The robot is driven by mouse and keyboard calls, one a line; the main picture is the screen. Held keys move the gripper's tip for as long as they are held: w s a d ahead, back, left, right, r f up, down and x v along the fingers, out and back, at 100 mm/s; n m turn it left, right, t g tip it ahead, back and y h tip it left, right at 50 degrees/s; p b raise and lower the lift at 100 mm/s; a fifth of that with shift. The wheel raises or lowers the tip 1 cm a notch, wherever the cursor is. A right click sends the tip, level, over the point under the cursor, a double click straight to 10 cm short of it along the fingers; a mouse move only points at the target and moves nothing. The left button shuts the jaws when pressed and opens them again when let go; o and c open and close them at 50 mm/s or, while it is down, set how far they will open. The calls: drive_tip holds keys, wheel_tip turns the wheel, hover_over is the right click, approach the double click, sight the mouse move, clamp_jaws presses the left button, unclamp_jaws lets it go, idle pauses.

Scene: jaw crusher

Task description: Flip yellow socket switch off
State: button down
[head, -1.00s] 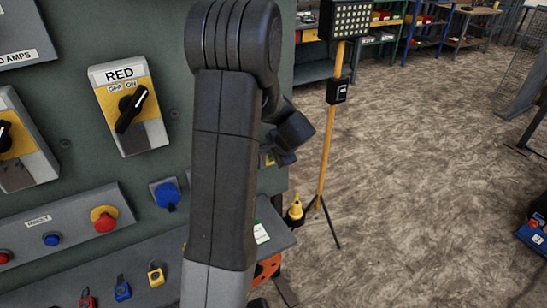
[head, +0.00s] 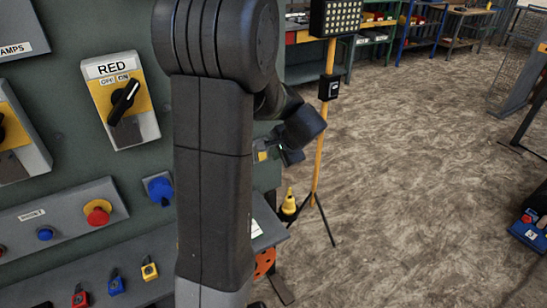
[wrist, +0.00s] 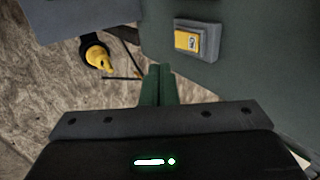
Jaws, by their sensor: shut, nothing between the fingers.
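The yellow switch (wrist: 187,41) sits on a small grey box on the green panel, right of centre in the wrist view. A small yellow patch beside my wrist in the head view (head: 262,154) appears to be the same switch, mostly hidden by my arm. My gripper (wrist: 158,70) is shut and empty, its two green fingers together. In the wrist view its tips are below and left of the switch, apart from it in the picture. The exact gap in depth cannot be told. In the head view the fingers are mostly hidden behind my wrist.
The green panel carries the RED rotary switch (head: 122,100), a red button on yellow (head: 97,212) and several padlocks. A yellow lamp stand (head: 322,150) and a yellow cone-shaped thing (head: 289,203) stand right of the panel. Open brown floor (head: 420,180) lies to the right.

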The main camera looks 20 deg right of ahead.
drive_tip(key=s+r, duration=0.1)
drive_tip(key=s, duration=0.1)
drive_tip(key=s+r, duration=0.1)
drive_tip(key=r, duration=0.1)
drive_tip(key=shift+s+d, duration=0.2)
drive_tip(key=shift+s, duration=0.2)
